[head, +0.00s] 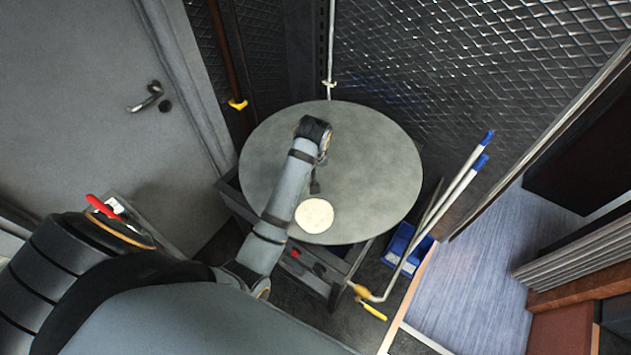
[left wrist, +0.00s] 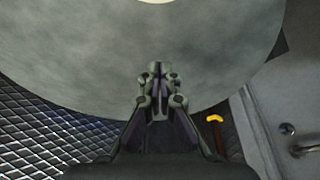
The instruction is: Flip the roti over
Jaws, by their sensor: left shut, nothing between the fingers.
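The roti (head: 314,215) is a pale round disc lying flat near the front edge of a large round grey plate (head: 385,165). Its edge also shows at the top of the left wrist view (left wrist: 157,1). My left gripper (head: 315,187) hangs over the plate, just behind the roti in the head view and apart from it. In the left wrist view the left gripper (left wrist: 155,72) has its fingertips together with nothing between them, over bare plate. My right gripper is in neither view.
The round plate rests on a dark stand (head: 330,265). A blue bin (head: 407,250) with white blue-tipped rods (head: 450,205) stands to its right. A mesh wall (head: 470,80) rises behind, and a grey door (head: 90,110) is at the left. Most of the plate is bare.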

